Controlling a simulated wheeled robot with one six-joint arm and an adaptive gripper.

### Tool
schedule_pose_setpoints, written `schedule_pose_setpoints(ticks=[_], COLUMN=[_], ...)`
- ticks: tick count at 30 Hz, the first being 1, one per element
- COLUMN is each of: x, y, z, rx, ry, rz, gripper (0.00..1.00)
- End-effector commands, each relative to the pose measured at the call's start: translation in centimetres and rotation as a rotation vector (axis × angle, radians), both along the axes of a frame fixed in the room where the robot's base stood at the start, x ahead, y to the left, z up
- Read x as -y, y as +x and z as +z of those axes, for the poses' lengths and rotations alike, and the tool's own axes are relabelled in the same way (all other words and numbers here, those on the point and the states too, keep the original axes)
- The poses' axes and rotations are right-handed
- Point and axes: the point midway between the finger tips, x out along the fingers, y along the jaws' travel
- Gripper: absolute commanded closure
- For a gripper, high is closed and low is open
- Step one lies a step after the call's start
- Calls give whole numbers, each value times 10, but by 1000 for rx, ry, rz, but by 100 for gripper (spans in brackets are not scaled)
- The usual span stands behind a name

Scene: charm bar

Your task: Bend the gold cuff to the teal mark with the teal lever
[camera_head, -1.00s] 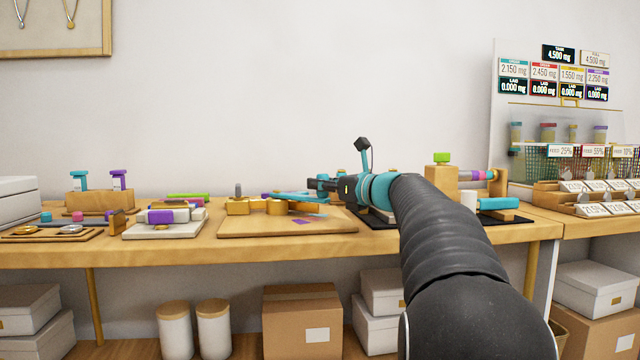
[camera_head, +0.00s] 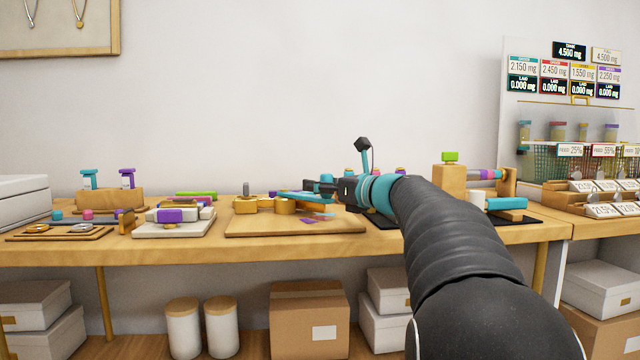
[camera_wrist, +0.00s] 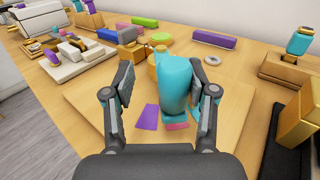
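The teal lever (camera_wrist: 175,80) stands between my gripper's fingers (camera_wrist: 162,100) in the wrist view. It also shows in the head view (camera_head: 290,196), reaching from the gold-coloured bender (camera_head: 285,207) to my gripper (camera_head: 318,188). The fingers are apart, one on each side of the lever, and I see a gap at the left finger. The bender sits on a wooden board (camera_head: 245,228). Purple (camera_wrist: 147,117) and pink (camera_wrist: 178,127) marks lie on the board. A teal mark cannot be told apart from the lever's near end. The gold cuff is not clearly distinguishable; the lever hides part of the bender.
A white block stand (camera_head: 172,228) is left of the board. A black mat with a wooden post (camera_head: 447,187) and teal-handled device is on the right. A green bar (camera_wrist: 145,22) and a purple bar (camera_wrist: 214,40) lie behind the bender.

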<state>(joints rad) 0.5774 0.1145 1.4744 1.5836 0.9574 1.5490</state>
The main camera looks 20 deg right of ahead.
Motion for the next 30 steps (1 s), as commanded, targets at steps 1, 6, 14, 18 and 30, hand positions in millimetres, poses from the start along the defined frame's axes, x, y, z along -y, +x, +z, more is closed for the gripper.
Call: schedule_pose_setpoints(ticks=[1,6,14,18,30], x=[1,2,17,27,44], y=[0,-2,-34,-61,-108], z=[0,0,1,1,1], rx=[0,0,1,0,0], ry=[0,-1,-1,-1,0], rz=[-1,-3,-8,-8,-2], gripper=[44,44,44,44,44])
